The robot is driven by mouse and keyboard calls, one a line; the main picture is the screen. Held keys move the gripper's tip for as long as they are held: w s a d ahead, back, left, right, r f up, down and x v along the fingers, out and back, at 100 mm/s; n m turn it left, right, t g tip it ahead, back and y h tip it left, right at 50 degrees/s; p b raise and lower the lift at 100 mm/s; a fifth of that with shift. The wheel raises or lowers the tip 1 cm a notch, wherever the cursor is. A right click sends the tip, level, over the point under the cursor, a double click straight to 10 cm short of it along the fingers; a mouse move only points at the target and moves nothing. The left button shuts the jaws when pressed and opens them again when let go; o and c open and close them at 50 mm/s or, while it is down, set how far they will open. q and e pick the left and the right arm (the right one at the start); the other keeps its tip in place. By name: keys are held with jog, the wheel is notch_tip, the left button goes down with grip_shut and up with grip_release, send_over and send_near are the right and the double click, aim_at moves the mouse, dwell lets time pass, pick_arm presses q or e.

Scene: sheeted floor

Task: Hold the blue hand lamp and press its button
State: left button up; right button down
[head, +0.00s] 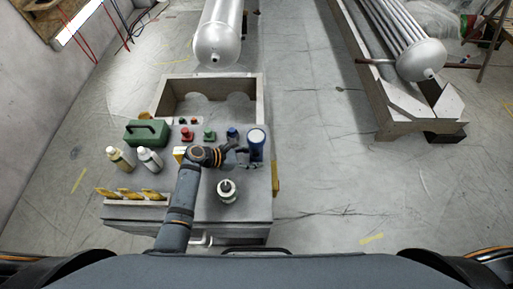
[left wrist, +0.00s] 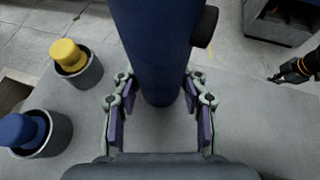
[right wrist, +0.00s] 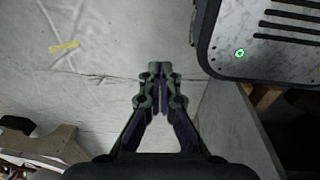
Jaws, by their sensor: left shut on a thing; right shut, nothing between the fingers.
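The blue hand lamp (head: 256,150) stands upright near the right edge of the grey bench, its pale round face upward. In the left wrist view its blue body (left wrist: 158,50) fills the middle, with a dark knob (left wrist: 205,27), perhaps the button, on its right side. My left gripper (head: 243,156) is shut around the lamp's body, one finger on each side. In the right wrist view my right gripper (right wrist: 158,85) is shut and empty, over the floor and clear of the lamp. The head view does not show my right gripper.
The bench (head: 190,210) carries a green case (head: 146,132), two bottles (head: 150,159), red (head: 187,136) and green (head: 209,135) capped pieces, and a white-grey round item (head: 227,190). A yellow-topped piece (left wrist: 70,58) stands left of the lamp.

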jog(key=shift+d, duration=0.15)
jog(key=w+a+r+m+t+y, duration=0.1)
jog(key=w+a+r+m+y, duration=0.25)
jog(key=w+m, duration=0.4)
jog(key=w+a+r+m+y, duration=0.2)
jog(key=w+r+m, duration=0.3)
jog(key=m, duration=0.5)
jog(key=w+a+r+m+t+y, duration=0.1)
jog(key=w+a+r+m+y, duration=0.15)
jog(key=w+r+m, duration=0.5)
jog(key=w+a+r+m+y, duration=0.2)
jog(key=r+m, duration=0.3)
jog(key=r, duration=0.3)
jog(key=w+a+r+m+t+y, duration=0.1)
jog(key=w+a+r+m+y, duration=0.1)
jog(key=r, duration=0.6)
jog(key=w+a+r+m+y, duration=0.1)
jog(key=a+r+m+y, duration=0.3)
jog(key=r, duration=0.5)
jog(key=m+y, duration=0.2)
jog(key=m, duration=0.1)
jog(key=shift+w+a+m+t, duration=0.25)
jog(key=shift+w+m+t, duration=0.05)
jog(key=shift+w+t, duration=0.1)
